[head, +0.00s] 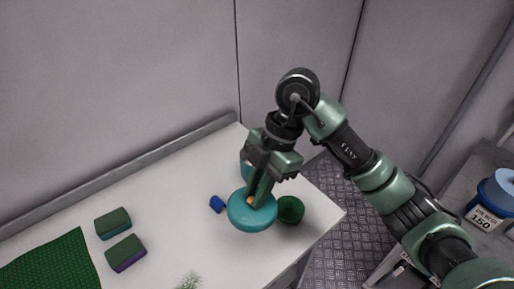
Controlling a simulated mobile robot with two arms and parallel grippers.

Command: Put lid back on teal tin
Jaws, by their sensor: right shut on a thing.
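A round teal lid (252,216) with a small orange knob is at the right end of the white table. My right gripper (252,201) is shut on the lid's knob from above, its fingers hiding part of it. Behind the gripper, part of a teal tin (246,168) shows; most of it is hidden by the fingers and the lid. I cannot tell whether the lid touches the table or hangs above it. My left gripper is not in view.
A dark green round object (291,209) stands close right of the lid, and a small blue object (217,204) close left. Two sponges (113,223) and a green mat (50,265) lie further left on the white table (165,190). A wall edge runs behind.

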